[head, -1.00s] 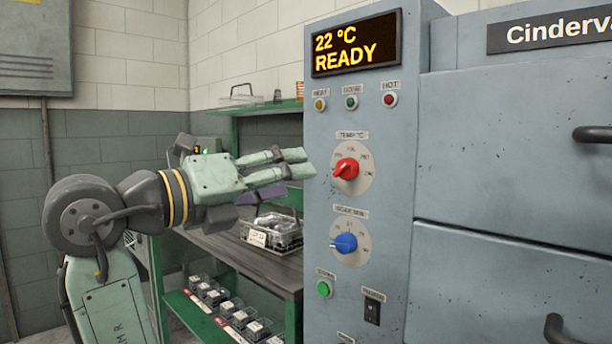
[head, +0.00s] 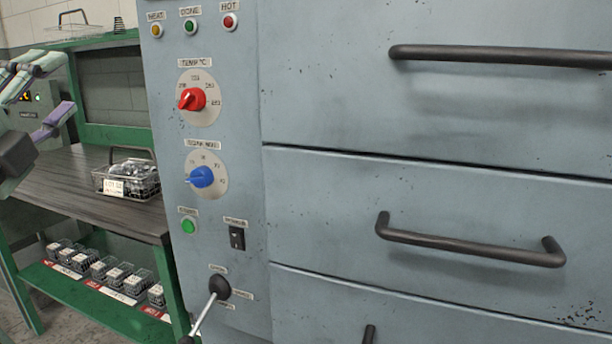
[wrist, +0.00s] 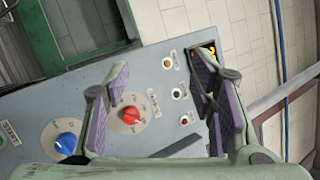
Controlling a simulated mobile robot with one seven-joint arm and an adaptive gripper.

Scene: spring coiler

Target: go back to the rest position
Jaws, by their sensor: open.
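My gripper (head: 60,85) is at the left edge of the head view, partly cut off, left of the grey-blue oven's control panel (head: 230,120). In the wrist view my gripper (wrist: 162,78) has its two purple-padded fingers wide apart with nothing between them. Beyond the fingers the panel shows tilted, with the red temperature knob (wrist: 131,115), the blue soak knob (wrist: 66,143) and part of the lit display (wrist: 207,50). The red knob (head: 192,99) and blue knob (head: 201,177) also show in the head view, apart from the gripper.
Oven drawers with dark bar handles (head: 470,243) fill the right. A lever (head: 218,288) sticks out low on the panel. A green-framed bench (head: 85,190) at left holds a wire basket (head: 128,180). Several small boxes (head: 105,272) stand on its lower shelf.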

